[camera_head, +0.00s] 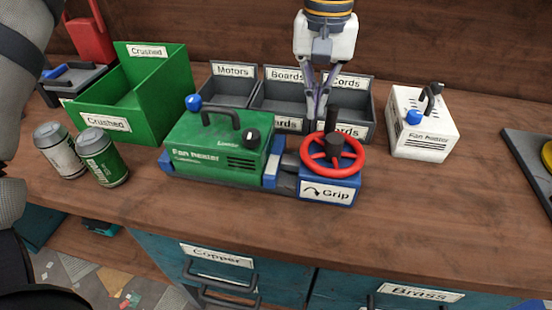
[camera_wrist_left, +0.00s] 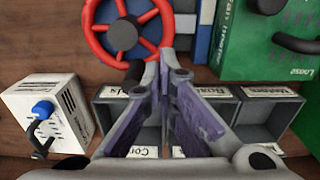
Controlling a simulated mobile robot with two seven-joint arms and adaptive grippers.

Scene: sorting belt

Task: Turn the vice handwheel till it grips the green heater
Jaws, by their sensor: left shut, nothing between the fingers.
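The green fan heater (camera_head: 218,145) sits upright between the blue jaws of the vice (camera_head: 271,172). I cannot tell whether the right jaw touches it. The red handwheel (camera_head: 308,153), above the "Grip" label with a curved arrow, has a black hub and an upright dark handle (camera_head: 332,119) on its far side. My left gripper (camera_head: 317,118) points down, shut and empty, just left of this handle. In the left wrist view its fingertips (camera_wrist_left: 165,57) are beside the wheel's rim (camera_wrist_left: 91,38). Contact with the handle is unclear. My right gripper is not in view.
Grey bins (camera_head: 228,89) labelled Motors, Boards and Cords stand behind the vice. A white fan heater (camera_head: 421,128) is at right. A green Crushed bin (camera_head: 150,95) and two cans (camera_head: 103,157) are at left. The front right of the bench (camera_head: 450,215) is clear.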

